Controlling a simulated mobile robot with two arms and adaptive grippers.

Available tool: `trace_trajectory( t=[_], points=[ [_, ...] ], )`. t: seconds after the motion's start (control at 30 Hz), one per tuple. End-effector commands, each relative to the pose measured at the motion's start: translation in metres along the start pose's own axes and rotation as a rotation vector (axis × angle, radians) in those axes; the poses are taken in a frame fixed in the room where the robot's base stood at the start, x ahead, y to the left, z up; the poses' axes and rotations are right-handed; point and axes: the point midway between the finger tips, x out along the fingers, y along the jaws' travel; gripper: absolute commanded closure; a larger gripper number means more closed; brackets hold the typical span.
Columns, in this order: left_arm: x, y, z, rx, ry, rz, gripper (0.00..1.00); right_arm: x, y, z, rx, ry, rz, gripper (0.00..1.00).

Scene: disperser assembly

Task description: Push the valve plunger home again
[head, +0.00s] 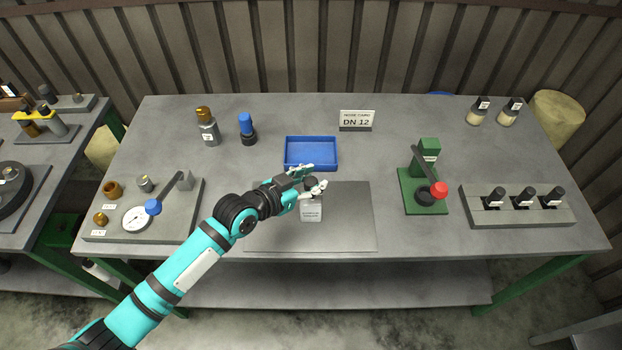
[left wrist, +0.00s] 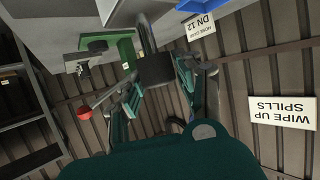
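A small pale bottle with a printed label (head: 311,213) stands on the grey mat in the middle of the bench. A dark cap-like part (head: 310,182) is at its top, and I take this to be the valve end. My left gripper (head: 316,178) has its fingers on either side of this part. In the left wrist view a dark block (left wrist: 156,69) with a grey bent piece sits between the fingers. I cannot tell whether they press on it. The plunger itself is not clearly seen. My right gripper is not in view.
A blue tray (head: 311,141) lies behind my left gripper. A gauge fixture (head: 135,218) with a blue-knobbed lever is left. A green press (head: 424,200) with a red knob and a rack of dark-topped vials (head: 517,219) are right. The mat (head: 350,232) is clear beside the bottle.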

Motion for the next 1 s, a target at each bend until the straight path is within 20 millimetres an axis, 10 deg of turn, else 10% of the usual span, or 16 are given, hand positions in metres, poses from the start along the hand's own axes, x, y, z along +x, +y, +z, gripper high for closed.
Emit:
trace_trajectory(
  t=[0.23,1.0],
  points=[
    [0.000,0.000,0.000,0.000,0.000,0.000,1.00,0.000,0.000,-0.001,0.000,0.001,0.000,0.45],
    [0.007,0.001,0.021,-0.004,-0.007,0.002,1.00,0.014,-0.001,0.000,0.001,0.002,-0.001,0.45]
  ],
)
